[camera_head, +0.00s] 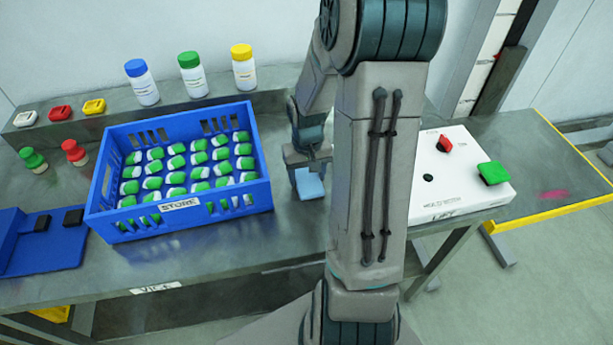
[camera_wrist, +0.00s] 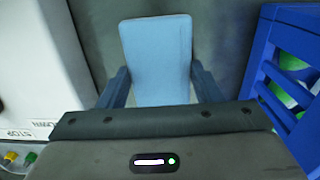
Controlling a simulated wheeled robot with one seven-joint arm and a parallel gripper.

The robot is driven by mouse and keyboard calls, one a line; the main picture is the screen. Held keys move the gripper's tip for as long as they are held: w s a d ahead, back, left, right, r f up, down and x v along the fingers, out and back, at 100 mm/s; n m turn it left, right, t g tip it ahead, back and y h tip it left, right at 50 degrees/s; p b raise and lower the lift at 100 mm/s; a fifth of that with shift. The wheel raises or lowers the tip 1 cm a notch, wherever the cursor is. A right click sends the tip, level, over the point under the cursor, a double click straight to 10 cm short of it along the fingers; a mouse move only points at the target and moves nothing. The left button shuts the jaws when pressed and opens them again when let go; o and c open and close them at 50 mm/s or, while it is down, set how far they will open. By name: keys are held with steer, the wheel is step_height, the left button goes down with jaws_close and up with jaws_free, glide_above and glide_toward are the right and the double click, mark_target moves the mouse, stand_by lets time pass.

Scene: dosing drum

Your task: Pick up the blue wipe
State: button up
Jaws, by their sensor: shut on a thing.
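The blue wipe (camera_head: 309,184) is a light blue flat piece at my gripper, between the blue crate and the white control box. In the wrist view the wipe (camera_wrist: 157,55) stands out between the two fingers of my gripper (camera_wrist: 160,88), which are shut on its sides. In the head view my gripper (camera_head: 307,165) is partly hidden behind my own arm. I cannot tell whether the wipe touches the metal table (camera_head: 285,235).
A blue crate (camera_head: 181,217) labelled STORE holds several green-and-white items on the left. A white control box (camera_head: 470,195) with a red knob and a green button is on the right. Bottles (camera_head: 191,75) stand on the back ledge. Bare table lies in front of the crate.

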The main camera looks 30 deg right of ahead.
mark_target(307, 178)
steer(key=shift+r, duration=0.45)
step_height(307, 178, up, 3)
steer(key=shift+f, duration=0.2)
steer(key=s+d+r, duration=0.1)
steer(key=d+r, duration=0.1)
steer(key=d, duration=0.1)
steer(key=s+d+r, duration=0.1)
steer(key=d+r, duration=0.1)
steer(key=d, duration=0.2)
steer(key=s+d+r+b, duration=0.1)
steer(key=d+r, duration=0.2)
steer(key=d, duration=0.1)
steer(key=shift+s+d, duration=0.1)
steer(key=shift+s, duration=0.1)
steer(key=shift+o, duration=0.3)
